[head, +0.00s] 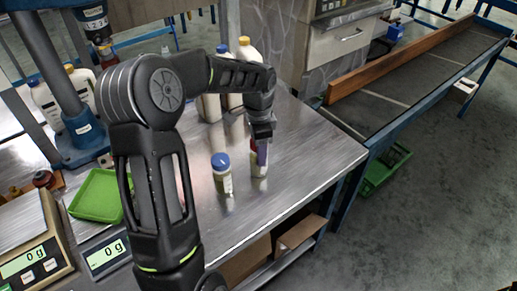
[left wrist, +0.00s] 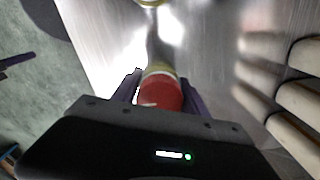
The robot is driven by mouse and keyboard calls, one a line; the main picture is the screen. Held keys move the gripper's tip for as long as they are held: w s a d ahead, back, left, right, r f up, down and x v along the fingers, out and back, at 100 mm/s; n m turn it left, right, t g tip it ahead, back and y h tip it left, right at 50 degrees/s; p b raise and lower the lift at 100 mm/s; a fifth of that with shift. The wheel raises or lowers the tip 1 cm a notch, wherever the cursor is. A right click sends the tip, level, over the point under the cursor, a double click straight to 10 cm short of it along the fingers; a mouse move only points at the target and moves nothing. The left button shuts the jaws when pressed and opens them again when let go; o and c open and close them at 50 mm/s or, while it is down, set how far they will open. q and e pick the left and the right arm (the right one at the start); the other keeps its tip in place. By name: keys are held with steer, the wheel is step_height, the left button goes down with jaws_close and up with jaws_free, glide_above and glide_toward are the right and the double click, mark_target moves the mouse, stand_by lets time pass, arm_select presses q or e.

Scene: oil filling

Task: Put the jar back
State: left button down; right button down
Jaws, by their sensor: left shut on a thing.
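A small jar with a red lid (head: 258,170) is upright on the metal table, or just above it; I cannot tell which. My left gripper (head: 261,152) reaches down over it from above and is shut on it. In the left wrist view the red lid (left wrist: 161,93) shows between the two fingers (left wrist: 160,92). A similar jar with a blue lid (head: 222,173) stands just to the left of it, apart. My right gripper is not in view.
Tall bottles (head: 248,62) stand at the back of the metal table (head: 310,150). A green tray (head: 97,196) and two scales (head: 30,250) are at the left. The table's right part is clear. A conveyor (head: 400,90) stands beyond it.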

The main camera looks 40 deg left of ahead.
arm_select(q)
steer(key=c, duration=0.6)
jaws_free()
steer(key=shift+f, duration=0.1)
step_height(320, 180, up, 12)
steer(key=shift+r+b, duration=0.15)
steer(key=shift+b, duration=0.15)
stand_by(0.3)
